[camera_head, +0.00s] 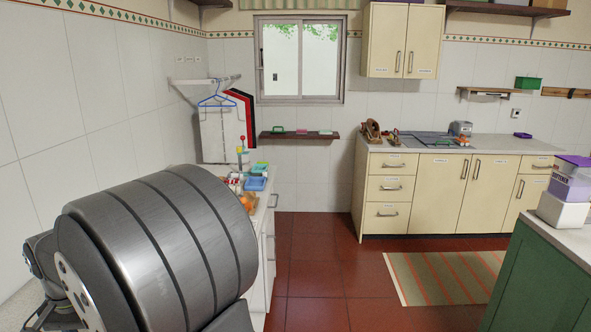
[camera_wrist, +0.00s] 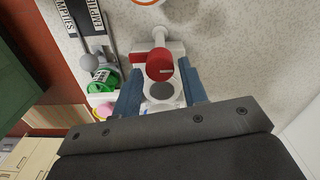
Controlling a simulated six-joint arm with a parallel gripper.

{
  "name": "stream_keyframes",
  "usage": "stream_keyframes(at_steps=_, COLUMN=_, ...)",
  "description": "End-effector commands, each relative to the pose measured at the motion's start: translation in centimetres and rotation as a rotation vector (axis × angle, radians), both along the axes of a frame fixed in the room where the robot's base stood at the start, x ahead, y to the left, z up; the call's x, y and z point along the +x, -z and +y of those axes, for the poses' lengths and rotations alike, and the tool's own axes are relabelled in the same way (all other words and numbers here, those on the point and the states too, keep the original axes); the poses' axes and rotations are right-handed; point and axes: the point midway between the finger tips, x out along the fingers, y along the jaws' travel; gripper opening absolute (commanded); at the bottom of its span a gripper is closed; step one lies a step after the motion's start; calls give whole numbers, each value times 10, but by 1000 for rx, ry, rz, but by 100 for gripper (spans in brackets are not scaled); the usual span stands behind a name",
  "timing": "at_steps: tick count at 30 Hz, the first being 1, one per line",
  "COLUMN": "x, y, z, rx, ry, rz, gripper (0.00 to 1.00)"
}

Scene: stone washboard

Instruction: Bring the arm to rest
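In the wrist view, my gripper (camera_wrist: 161,72) shows two blue fingers set apart, and it looks open. A red cylinder (camera_wrist: 159,65) on a white fitting shows between and beyond the fingertips. A grey disc with a pale surround (camera_wrist: 161,92) shows lower in the gap. I see no clear grip on either. My arm's large grey link (camera_head: 160,245) fills the lower left of the head view. The gripper itself is hidden or out of frame there.
The wrist view shows a speckled countertop (camera_wrist: 235,45), a green round item (camera_wrist: 103,77) and labelled dark strips (camera_wrist: 85,17). In the head view, a side counter holds a blue tray (camera_head: 256,183) and small items beside my arm.

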Motion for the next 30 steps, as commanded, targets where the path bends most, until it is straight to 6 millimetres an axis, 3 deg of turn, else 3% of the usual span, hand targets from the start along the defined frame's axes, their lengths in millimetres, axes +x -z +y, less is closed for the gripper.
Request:
stream_keyframes(at_steps=26, x=0, y=-168, z=1, rx=6, ry=1, rz=-4, gripper=39)
stream_keyframes(at_steps=30, x=0, y=-139, z=-1, rx=-2, ry=1, rz=2, gripper=39)
